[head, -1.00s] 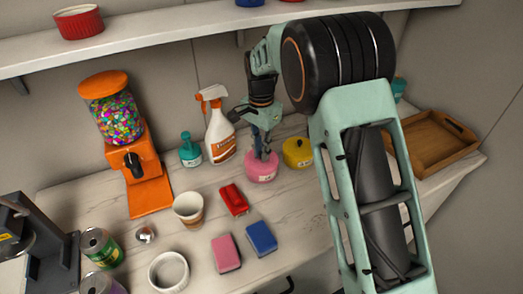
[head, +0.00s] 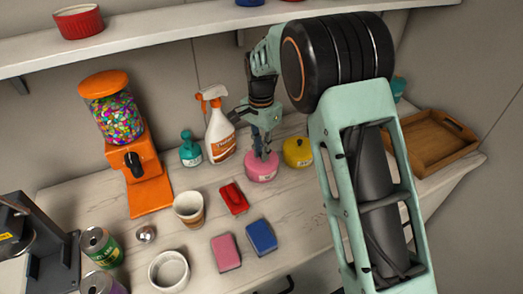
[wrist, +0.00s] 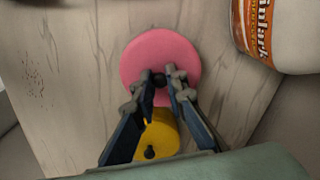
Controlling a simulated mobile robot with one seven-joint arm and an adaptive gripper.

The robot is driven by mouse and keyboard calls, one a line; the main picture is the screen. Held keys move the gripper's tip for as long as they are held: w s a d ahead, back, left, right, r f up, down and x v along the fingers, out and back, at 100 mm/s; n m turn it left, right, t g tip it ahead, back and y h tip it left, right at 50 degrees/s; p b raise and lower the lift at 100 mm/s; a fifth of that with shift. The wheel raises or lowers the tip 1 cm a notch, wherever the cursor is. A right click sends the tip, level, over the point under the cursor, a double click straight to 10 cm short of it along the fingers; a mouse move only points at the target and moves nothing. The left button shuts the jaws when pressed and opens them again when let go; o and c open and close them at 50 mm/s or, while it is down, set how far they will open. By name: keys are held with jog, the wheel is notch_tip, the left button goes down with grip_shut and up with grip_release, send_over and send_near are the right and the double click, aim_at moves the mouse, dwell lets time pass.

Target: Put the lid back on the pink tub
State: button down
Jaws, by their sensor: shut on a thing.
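The pink tub (head: 262,173) stands upright on the counter, and its pink lid (wrist: 160,55) is seen from above in the wrist view. The lid sits on or right over the tub; any gap is too small to tell. My gripper (head: 263,153) points down at the lid's centre. In the wrist view my gripper (wrist: 163,84) is shut on the small dark knob (wrist: 158,79) of the lid. The fingers hide part of the knob.
A yellow tub (head: 298,152) with a dark knob stands close to the right of the pink one. A spray bottle (head: 220,135) and a teal pump bottle (head: 190,152) stand at the left. A red stapler-like object (head: 233,198) lies in front. A wooden tray (head: 430,145) is at the right.

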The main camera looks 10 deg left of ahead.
jog(key=c, duration=1.8)
grip_release()
jog(key=shift+c, duration=0.2)
jog(key=shift+o, duration=0.2)
jog(key=o, duration=0.4)
jog(key=shift+r, duration=0.1)
jog(key=shift+r+p, duration=2.45)
jog(key=shift+r, duration=0.95)
grip_shut()
